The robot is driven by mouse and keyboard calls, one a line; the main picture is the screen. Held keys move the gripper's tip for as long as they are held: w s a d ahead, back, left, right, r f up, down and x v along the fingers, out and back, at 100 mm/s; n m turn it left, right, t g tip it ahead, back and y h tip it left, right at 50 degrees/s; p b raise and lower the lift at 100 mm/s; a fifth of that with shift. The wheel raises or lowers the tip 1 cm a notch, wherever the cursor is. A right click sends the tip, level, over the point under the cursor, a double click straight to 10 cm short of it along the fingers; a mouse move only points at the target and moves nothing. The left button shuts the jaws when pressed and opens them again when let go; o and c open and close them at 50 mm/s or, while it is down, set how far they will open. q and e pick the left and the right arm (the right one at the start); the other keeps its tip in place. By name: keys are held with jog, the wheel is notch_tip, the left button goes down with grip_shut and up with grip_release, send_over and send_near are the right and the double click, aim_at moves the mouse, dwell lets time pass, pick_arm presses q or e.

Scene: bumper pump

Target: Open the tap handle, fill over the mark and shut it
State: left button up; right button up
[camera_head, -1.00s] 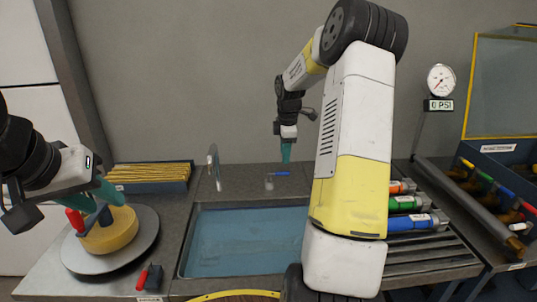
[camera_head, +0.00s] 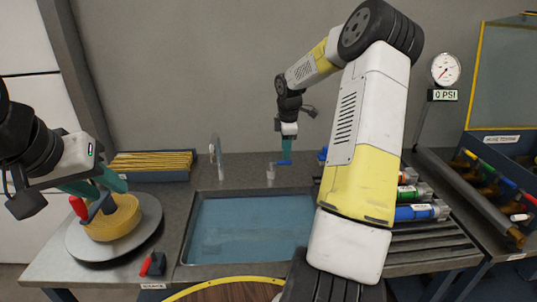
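The sink basin (camera_head: 187,262) holds blue water. A chrome spout (camera_head: 217,158) stands at its back left edge. The tap's blue handle (camera_head: 284,162) is on a small pale valve post (camera_head: 270,173) behind the basin. My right gripper (camera_head: 286,157) points down with its teal fingertips at the blue handle; they overlap it, and I cannot tell whether they grip it. My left gripper (camera_head: 98,187) has its teal fingers apart, above a yellow round block (camera_head: 112,224) with a dark upright piece between them. No fill mark can be made out.
The yellow block rests on a grey round plate (camera_head: 147,238) at the left. A red-handled lever (camera_head: 151,265) is by the front edge. A tray of yellow rods (camera_head: 150,176) is behind.

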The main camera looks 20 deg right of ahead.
aim_at(285, 162)
jog(key=f, duration=0.2)
jog(key=w+f, duration=0.1)
jog(key=f, duration=0.1)
jog(key=shift+d+f, duration=0.1)
jog(key=shift+f, duration=0.3)
jog(key=shift+c, duration=0.3)
grip_shut()
dwell(0.8)
